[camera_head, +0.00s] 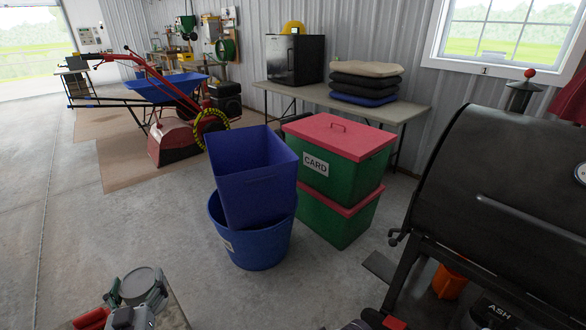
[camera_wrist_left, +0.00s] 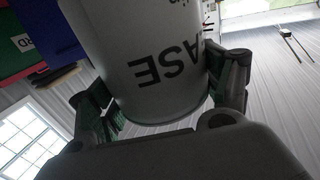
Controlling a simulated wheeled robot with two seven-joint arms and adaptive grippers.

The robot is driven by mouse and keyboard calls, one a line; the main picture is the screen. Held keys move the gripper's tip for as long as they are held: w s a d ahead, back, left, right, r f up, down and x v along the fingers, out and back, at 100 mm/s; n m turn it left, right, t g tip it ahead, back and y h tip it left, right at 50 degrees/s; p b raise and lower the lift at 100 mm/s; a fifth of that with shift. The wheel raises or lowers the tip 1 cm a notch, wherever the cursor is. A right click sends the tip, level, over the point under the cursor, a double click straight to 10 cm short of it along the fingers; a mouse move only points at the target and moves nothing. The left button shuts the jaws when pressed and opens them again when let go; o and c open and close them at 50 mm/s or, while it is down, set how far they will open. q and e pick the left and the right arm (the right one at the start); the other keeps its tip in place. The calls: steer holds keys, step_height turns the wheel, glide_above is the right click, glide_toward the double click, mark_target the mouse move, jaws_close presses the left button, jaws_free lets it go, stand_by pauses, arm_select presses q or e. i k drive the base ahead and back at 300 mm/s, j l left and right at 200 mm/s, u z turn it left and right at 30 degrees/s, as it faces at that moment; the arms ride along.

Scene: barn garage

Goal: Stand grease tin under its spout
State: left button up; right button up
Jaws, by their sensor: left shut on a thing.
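The grease tin (camera_wrist_left: 160,60) is a pale cylinder with dark letters reading "ASE", upside down in the left wrist view. My left gripper (camera_wrist_left: 165,100) is shut on it, with one finger on each side of its wall. In the head view, the tin's grey round top (camera_head: 143,284) shows at the bottom left, with my left gripper (camera_head: 136,305) at it. The black barrel grill (camera_head: 500,180) stands at the right. I cannot make out a spout on it. My right gripper cannot be made out in either view.
An orange bucket (camera_head: 449,282) and a dark bin marked "ASH" (camera_head: 497,312) are under the grill. A dark side plate (camera_head: 380,266) juts left from it. Blue bins (camera_head: 250,245) and green CARD boxes (camera_head: 335,222) stand mid-floor. Concrete floor (camera_head: 310,285) is clear before them.

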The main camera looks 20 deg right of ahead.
mark_target(381, 265)
steer(key=i+l+z, duration=0.2)
steer(key=z, duration=0.2)
steer(key=i+l+z, duration=0.15)
steer(key=z, duration=0.25)
steer(key=i+z, duration=0.45)
steer(key=i+j+z, duration=0.15)
steer(key=z, duration=0.25)
steer(key=i+j+z, duration=0.2)
steer(key=z, duration=0.15)
steer(key=i+j+z, duration=0.15)
steer(key=j+z, duration=0.25)
steer(key=i+j+z, duration=0.1)
steer(key=z, duration=0.3)
steer(key=k+l, duration=0.1)
